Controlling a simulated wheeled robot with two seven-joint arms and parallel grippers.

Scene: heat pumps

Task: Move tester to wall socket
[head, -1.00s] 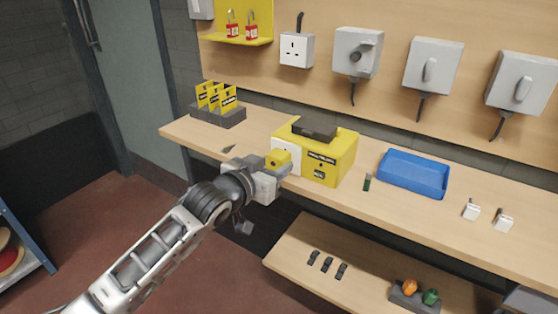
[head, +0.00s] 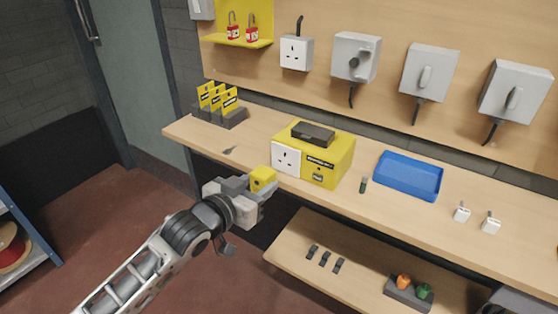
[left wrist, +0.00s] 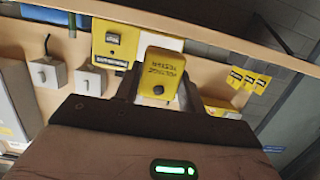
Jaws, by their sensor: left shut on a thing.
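The tester is a small yellow block (head: 263,179) held between the fingers of my left gripper (head: 255,185), in front of the bench edge. In the left wrist view the tester (left wrist: 161,75) shows lettering and a dark round spot, with the fingers on both sides. The white wall socket (head: 296,52) is on the wooden back panel, with a black cable above it. The tester is well below and left of it. A yellow box (head: 330,160) with a white socket on its front stands on the bench, just right of the tester and apart from it. My right gripper is out of view.
Grey switch boxes (head: 355,57) line the panel right of the socket. A yellow padlock shelf (head: 243,42) is left of it. Yellow tags stand in a rack (head: 232,117) on the bench. A blue tray (head: 409,175) and white plugs (head: 462,212) lie to the right.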

